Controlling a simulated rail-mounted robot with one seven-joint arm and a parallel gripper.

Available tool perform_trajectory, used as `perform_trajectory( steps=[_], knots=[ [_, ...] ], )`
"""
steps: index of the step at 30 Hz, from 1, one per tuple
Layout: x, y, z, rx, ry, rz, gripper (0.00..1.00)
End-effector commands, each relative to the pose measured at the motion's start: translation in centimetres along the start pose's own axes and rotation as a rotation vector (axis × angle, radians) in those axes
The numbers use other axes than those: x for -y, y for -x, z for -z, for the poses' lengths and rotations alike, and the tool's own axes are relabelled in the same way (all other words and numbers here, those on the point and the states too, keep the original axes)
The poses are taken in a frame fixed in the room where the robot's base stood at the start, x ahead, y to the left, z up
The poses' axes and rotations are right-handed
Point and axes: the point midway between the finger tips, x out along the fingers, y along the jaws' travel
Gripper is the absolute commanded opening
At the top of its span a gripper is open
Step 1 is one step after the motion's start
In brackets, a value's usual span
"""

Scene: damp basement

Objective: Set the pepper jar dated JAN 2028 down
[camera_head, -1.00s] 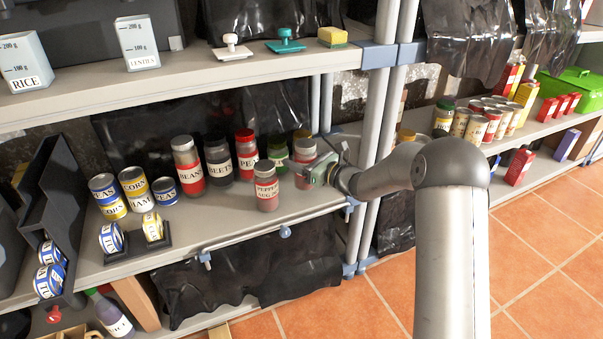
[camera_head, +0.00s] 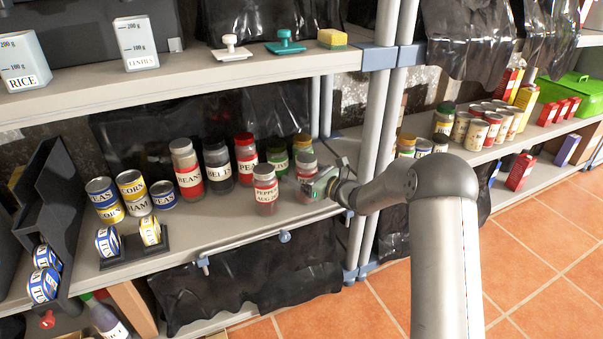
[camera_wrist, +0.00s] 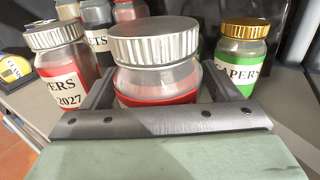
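A silver-lidded jar with a red label (camera_head: 307,173) is at the right end of the jar row on the middle shelf (camera_head: 235,233). My gripper (camera_head: 318,184) reaches it from the right. In the wrist view, my gripper's fingers (camera_wrist: 160,90) stand on both sides of this jar (camera_wrist: 155,75) and appear closed on it. The jar is upright. Its label is mostly hidden and no date can be read. I cannot tell whether its base touches the shelf. A similar jar marked PEPPERS AUG 2027 (camera_head: 265,190) stands just to its left, also in the wrist view (camera_wrist: 62,65).
Behind stand a green-labelled capers jar (camera_wrist: 237,65) with a gold lid, and jars of beans (camera_head: 187,170), beets (camera_head: 217,166) and peas (camera_head: 246,160). Cans (camera_head: 133,192) are at left. A shelf post (camera_head: 372,150) is close on the right.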

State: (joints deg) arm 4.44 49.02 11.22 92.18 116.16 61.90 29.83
Motion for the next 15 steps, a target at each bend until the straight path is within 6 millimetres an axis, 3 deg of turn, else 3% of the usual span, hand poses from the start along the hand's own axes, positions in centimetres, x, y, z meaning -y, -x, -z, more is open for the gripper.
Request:
perform_trajectory(
  steps=[8,15],
  knots=[
    [0.1,0.5,-0.4,-0.001,-0.001,0.002,0.83],
    [0.2,5.2,-0.7,-0.002,-0.003,0.004,0.83]
  ],
)
